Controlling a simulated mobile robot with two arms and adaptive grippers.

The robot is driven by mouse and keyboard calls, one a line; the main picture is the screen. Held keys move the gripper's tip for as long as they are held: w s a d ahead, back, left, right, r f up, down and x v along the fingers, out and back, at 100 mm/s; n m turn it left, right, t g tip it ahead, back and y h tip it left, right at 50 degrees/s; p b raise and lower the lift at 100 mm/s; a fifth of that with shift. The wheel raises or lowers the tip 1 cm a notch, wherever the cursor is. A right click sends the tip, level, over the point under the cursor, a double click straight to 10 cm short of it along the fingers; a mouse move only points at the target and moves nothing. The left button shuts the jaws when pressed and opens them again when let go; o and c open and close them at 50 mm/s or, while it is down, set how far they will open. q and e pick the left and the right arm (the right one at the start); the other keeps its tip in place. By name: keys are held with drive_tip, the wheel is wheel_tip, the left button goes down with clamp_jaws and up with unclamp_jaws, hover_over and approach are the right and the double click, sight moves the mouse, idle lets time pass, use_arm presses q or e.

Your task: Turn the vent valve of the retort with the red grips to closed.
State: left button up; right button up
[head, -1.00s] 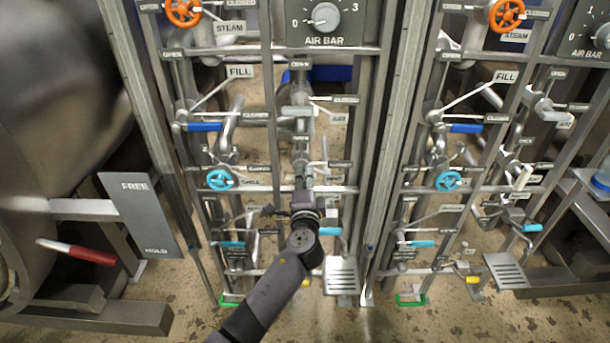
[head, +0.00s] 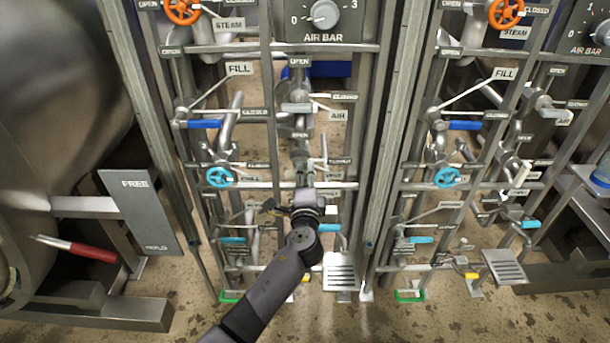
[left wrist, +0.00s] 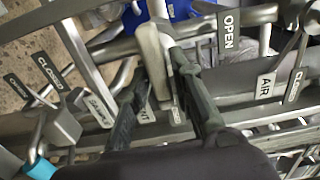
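My left gripper (head: 303,168) reaches up into the middle pipe column, below the AIR label. In the left wrist view its two dark fingers (left wrist: 162,78) stand apart, one on each side of a pale grey lever (left wrist: 152,45). The lever lies closer to the right finger; I cannot tell whether they touch. A label behind the fingers, partly hidden and ending in "NT" (left wrist: 146,112), shows beside the lever. The red-gripped lever (head: 90,251) is on the left retort's door side. My right gripper is not in view.
Upright frame posts (head: 388,130) stand to the right, with a similar valve panel beyond. A FREE/HOLD plate (head: 140,210) is at the left. Open floor lies in front.

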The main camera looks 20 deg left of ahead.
use_arm(q)
drive_tip(key=shift+o, duration=1)
drive_tip(key=v, duration=1.2)
